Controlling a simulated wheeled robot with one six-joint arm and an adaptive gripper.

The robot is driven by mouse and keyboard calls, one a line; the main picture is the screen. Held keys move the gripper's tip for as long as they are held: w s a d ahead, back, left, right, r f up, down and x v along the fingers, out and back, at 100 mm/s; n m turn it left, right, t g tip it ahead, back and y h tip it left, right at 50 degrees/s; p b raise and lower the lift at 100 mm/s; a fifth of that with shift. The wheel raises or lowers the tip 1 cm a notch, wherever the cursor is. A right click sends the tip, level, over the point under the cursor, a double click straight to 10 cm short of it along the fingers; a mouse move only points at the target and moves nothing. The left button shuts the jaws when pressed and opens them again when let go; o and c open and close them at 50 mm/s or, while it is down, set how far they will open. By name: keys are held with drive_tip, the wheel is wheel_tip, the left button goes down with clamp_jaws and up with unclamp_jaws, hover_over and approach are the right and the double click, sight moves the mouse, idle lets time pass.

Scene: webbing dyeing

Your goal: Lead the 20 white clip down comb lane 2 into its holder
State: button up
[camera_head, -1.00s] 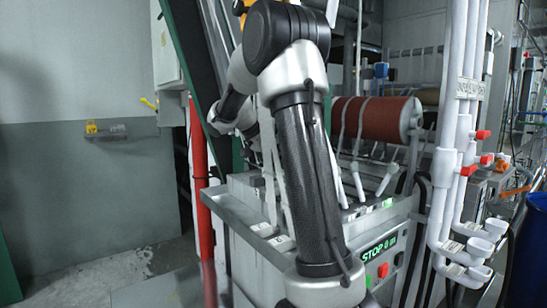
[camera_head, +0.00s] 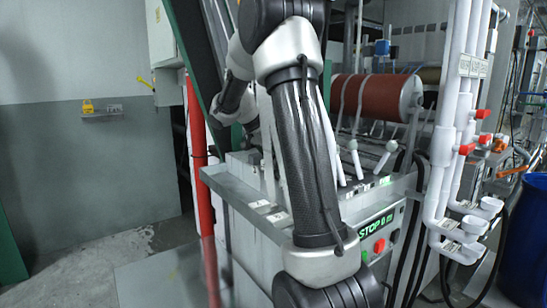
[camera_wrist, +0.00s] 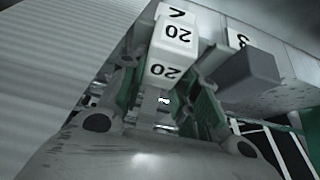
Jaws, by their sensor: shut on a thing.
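In the wrist view the white clip (camera_wrist: 172,47), marked 20, sits between the fingertips of my gripper (camera_wrist: 165,72). The gripper is shut on it, with a green-edged finger on each side. The clip's numerals appear upside down. Just beyond it is a pale surface with a lane mark 2 (camera_wrist: 177,13), touching or very close to the clip in the picture. A lane mark 3 (camera_wrist: 241,38) is to its right. In the head view my arm covers the middle of the machine, and the fingertips and clip cannot be made out. The holder cannot be identified.
A grey block (camera_wrist: 250,76) stands close to the right finger. In the head view a machine with a STOP panel (camera_head: 376,221) stands behind my arm, with a red-brown roller (camera_head: 369,97) above. A red post (camera_head: 196,140) is on the left; white pipes (camera_head: 455,130) and a blue barrel (camera_head: 524,250) are right.

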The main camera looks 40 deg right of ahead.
drive_tip(key=o, duration=1.1)
drive_tip(key=shift+r, duration=0.1)
drive_tip(key=s+v, duration=0.1)
drive_tip(key=v, duration=1.1)
drive_tip(key=s+a+f+n+y, duration=0.3)
drive_tip(key=s+a+f+n, duration=0.3)
drive_tip(key=n, duration=0.6)
drive_tip(key=shift+s+a+f+n+t+y, duration=0.55)
drive_tip(key=shift+s+a+n+t, duration=0.75)
drive_tip(key=shift+s, duration=2.2)
drive_tip(key=shift+s+a+f+n+t+y, duration=0.35)
drive_tip(key=shift+s+a+n+y, duration=0.45)
drive_tip(key=shift+s+a, duration=1.85)
drive_tip(key=shift+s+a+f+n+t+y, duration=0.45)
drive_tip(key=shift+s+a+n+t, duration=0.65)
drive_tip(key=shift+s, duration=3.2)
